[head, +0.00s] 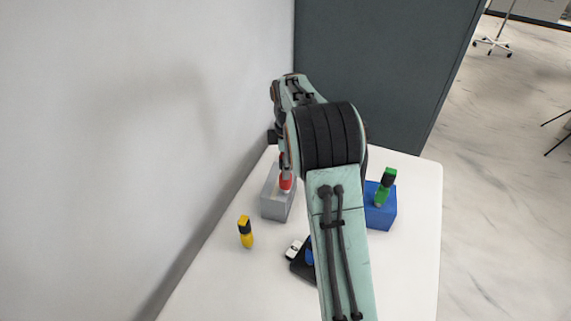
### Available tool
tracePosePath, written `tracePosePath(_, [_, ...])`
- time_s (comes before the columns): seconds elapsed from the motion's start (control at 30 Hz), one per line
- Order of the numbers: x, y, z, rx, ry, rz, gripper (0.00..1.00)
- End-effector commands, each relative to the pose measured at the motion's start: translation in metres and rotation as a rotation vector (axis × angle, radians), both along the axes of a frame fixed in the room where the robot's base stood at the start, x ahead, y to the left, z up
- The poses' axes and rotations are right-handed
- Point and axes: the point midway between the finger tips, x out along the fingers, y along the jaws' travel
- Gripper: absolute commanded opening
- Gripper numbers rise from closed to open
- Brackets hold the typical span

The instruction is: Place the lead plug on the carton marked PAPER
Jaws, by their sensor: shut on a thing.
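My gripper (285,168) points down at the far left of the table, partly hidden behind my arm. It is shut on a small red object (286,184), at the grey box (277,207); whether this object touches the box I cannot tell. I can read no PAPER marking on either box. I cannot tell for sure which object is the lead plug.
A black piece (303,268) with a white part (294,250) and a blue part (309,257) lies partly behind my arm. A wall borders the left; the table's right front is clear.

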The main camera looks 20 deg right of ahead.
Motion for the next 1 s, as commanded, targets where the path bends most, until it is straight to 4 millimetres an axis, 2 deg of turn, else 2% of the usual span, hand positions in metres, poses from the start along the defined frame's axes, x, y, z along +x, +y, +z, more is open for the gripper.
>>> tracePosePath(0.07, [0.000,0.000,-0.003,0.000,0.001,0.000,0.00])
tracePosePath(0.1, [0.000,0.000,-0.002,0.000,0.001,0.000,0.44])
tracePosePath(0.13, [0.000,0.000,-0.002,0.000,0.001,0.000,0.53])
tracePosePath(0.17, [0.000,0.000,-0.002,0.000,0.001,0.000,0.58])
tracePosePath(0.43, [0.000,0.000,-0.002,0.000,0.001,0.000,0.58])
tracePosePath(0.57, [0.000,0.000,0.006,0.000,-0.001,0.000,0.58])
tracePosePath(1.0, [0.000,-0.001,0.099,0.000,-0.004,-0.001,0.58])
